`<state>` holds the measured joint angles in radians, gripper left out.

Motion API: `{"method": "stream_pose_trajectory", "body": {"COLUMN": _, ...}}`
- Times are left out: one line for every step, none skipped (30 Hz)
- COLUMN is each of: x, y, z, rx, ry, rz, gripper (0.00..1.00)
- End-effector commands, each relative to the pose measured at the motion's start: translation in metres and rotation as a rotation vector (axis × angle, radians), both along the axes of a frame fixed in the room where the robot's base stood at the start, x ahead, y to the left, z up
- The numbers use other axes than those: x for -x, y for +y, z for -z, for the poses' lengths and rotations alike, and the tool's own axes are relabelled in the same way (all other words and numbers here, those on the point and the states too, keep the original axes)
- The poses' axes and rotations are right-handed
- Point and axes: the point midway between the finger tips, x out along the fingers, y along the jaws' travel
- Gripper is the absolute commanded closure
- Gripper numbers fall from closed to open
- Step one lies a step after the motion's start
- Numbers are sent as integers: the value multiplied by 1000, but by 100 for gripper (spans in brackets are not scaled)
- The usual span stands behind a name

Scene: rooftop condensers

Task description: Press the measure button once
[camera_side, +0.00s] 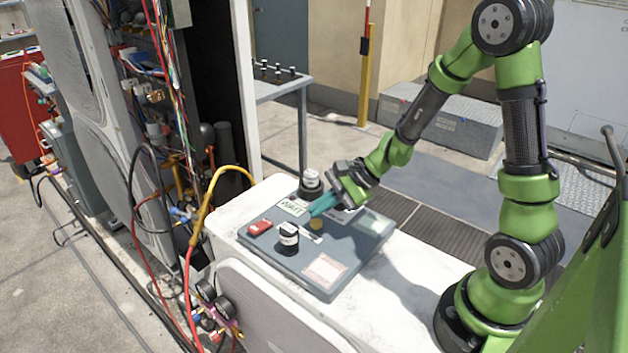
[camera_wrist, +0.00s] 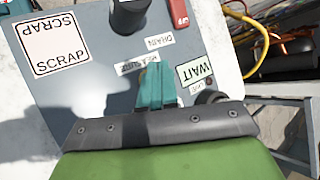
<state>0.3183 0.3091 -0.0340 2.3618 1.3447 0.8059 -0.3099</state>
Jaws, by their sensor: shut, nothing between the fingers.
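A grey panel (camera_side: 268,262) lies on a white unit and carries labels and small parts. In the wrist view a label reading MEASURE (camera_wrist: 130,67), partly covered, sits beside a DRAIN label (camera_wrist: 160,38). A small yellow round button (camera_side: 316,224) shows just below my fingertips in the side view; I cannot read which label belongs to it. My gripper (camera_side: 322,205) is shut and empty, its teal fingers pointing down over the panel. In the wrist view the fingers (camera_wrist: 154,75) cover the spot beside the MEASURE label. Contact with the button cannot be told.
Another cylinder (camera_side: 311,182) stands behind, near the WAIT label (camera_side: 292,206). A SCRAP label (camera_wrist: 56,45) marks one clear corner. Hoses and gauges (camera_side: 213,302) hang at the left.

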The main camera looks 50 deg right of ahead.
Motion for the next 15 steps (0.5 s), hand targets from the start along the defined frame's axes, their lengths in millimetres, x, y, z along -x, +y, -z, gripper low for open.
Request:
{"method": "stream_pose_trajectory", "body": {"x": 0, "y": 0, "z": 0, "rx": 0, "ry": 0, "rz": 0, "gripper": 100}}
{"method": "stream_pose_trajectory", "body": {"x": 0, "y": 0, "z": 0, "rx": 0, "ry": 0, "rz": 0, "gripper": 100}}
{"method": "stream_pose_trajectory", "body": {"x": 0, "y": 0, "z": 0, "rx": 0, "ry": 0, "rz": 0, "gripper": 100}}
{"method": "stream_pose_trajectory", "body": {"x": 0, "y": 0, "z": 0, "rx": 0, "ry": 0, "rz": 0, "gripper": 100}}
{"method": "stream_pose_trajectory", "body": {"x": 0, "y": 0, "z": 0, "rx": 0, "ry": -1, "rz": 0, "gripper": 100}}
{"method": "stream_pose_trajectory", "body": {"x": 0, "y": 0, "z": -1, "rx": 0, "ry": -1, "rz": 0, "gripper": 100}}
{"method": "stream_pose_trajectory", "body": {"x": 0, "y": 0, "z": -2, "rx": 1, "ry": -3, "rz": 0, "gripper": 100}}
{"method": "stream_pose_trajectory", "body": {"x": -1, "y": 0, "z": -4, "rx": 1, "ry": -4, "rz": -1, "gripper": 100}}
{"method": "stream_pose_trajectory", "body": {"x": -1, "y": 0, "z": -8, "rx": 1, "ry": -5, "rz": -2, "gripper": 100}}
{"method": "stream_pose_trajectory", "body": {"x": -1, "y": 0, "z": -11, "rx": 1, "ry": -5, "rz": -2, "gripper": 100}}
{"method": "stream_pose_trajectory", "body": {"x": -1, "y": 0, "z": -14, "rx": 1, "ry": -6, "rz": -2, "gripper": 100}}
{"method": "stream_pose_trajectory", "body": {"x": -1, "y": 0, "z": -18, "rx": 2, "ry": -6, "rz": -3, "gripper": 100}}
{"method": "stream_pose_trajectory", "body": {"x": -1, "y": 0, "z": -21, "rx": 1, "ry": -6, "rz": -1, "gripper": 100}}
{"method": "stream_pose_trajectory", "body": {"x": -1, "y": 0, "z": -24, "rx": 3, "ry": -5, "rz": -3, "gripper": 100}}
{"method": "stream_pose_trajectory", "body": {"x": -1, "y": 0, "z": -28, "rx": 2, "ry": -6, "rz": -1, "gripper": 100}}
